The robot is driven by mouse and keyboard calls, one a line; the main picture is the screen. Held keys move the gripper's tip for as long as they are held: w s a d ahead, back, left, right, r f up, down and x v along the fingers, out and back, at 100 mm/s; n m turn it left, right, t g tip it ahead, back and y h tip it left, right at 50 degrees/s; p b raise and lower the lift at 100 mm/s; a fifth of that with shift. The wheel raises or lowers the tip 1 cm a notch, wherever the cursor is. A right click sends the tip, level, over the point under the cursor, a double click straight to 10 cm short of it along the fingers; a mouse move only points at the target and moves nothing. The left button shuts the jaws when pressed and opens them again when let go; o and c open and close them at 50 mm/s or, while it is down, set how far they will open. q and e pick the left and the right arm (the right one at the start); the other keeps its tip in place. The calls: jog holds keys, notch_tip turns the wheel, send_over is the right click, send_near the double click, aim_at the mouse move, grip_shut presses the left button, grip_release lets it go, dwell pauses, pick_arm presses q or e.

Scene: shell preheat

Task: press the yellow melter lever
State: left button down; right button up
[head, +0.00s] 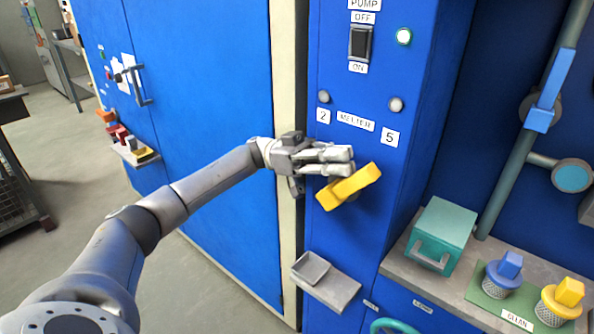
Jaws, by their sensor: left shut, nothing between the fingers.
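The yellow melter lever (352,187) is on the front of the blue cabinet (336,226), tilted with its right end higher. The MELTER label (355,121) is above it, with a "2" label at the left and a "5" label at the right. My left gripper (353,161) is shut and empty. Its fingertips are at the lever's upper edge in the picture and overlap part of it. I cannot tell whether they touch it. My right gripper is not in view.
A black pump switch (360,43) and a lit indicator (404,36) are above. A small grey tray (326,281) juts out below the lever. A teal box (441,235) and blue-topped and yellow-topped filters (560,301) stand on the counter at right. A blue door is at left.

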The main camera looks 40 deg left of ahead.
pick_arm(q)
jog(key=shift+a, duration=0.1)
jog(key=s+v, duration=0.1)
jog(key=v, duration=1)
jog(key=shift+w+a+f, duration=0.15)
jog(key=shift+w+a, duration=0.2)
jog(key=shift+w, duration=0.15)
dwell(0.4)
